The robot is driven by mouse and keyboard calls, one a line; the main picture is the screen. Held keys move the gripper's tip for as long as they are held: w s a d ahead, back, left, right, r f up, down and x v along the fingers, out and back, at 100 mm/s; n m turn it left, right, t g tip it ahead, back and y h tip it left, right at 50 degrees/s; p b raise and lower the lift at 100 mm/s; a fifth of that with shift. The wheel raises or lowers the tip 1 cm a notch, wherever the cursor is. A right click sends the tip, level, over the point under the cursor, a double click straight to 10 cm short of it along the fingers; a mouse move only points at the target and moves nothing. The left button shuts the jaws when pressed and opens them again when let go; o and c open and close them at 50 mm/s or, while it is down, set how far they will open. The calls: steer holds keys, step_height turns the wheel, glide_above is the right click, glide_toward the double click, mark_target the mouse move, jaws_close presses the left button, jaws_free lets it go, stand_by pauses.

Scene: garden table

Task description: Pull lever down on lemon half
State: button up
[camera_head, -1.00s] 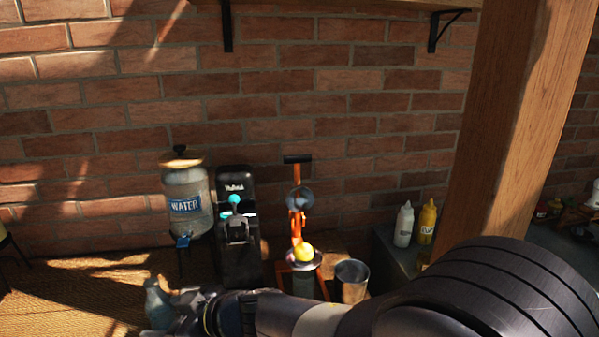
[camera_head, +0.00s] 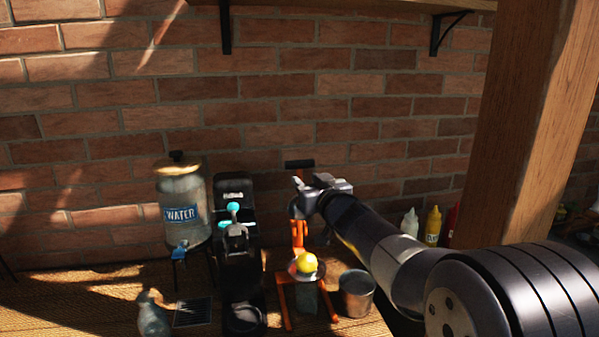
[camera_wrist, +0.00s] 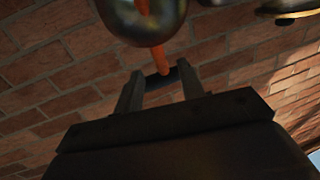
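The orange juicer press (camera_head: 299,232) stands against the brick wall. Its lever ends in a black crossbar handle (camera_head: 299,164), tipped upward. A yellow lemon half (camera_head: 307,263) sits on the press's lower cup. My gripper (camera_head: 300,194) is in front of the lever, just below the handle in the head view, and hides the upper press cup there. In the wrist view, my gripper (camera_wrist: 160,82) is open, with its fingers apart. The black handle (camera_wrist: 160,77) shows between the fingertips. Whether it is between the fingers or just beyond them, I cannot tell. A metal dome (camera_wrist: 143,14) hangs above.
A metal cup (camera_head: 356,293) stands right of the press. A black coffee machine (camera_head: 234,266) and a water dispenser (camera_head: 184,208) stand close on the left. Sauce bottles (camera_head: 432,226) and a wooden post (camera_head: 520,120) are to the right. The wall is close behind.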

mark_target(301, 176)
steer(key=p+x, duration=0.1)
steer(key=x, duration=0.6)
steer(key=shift+c, duration=0.5)
jaws_close()
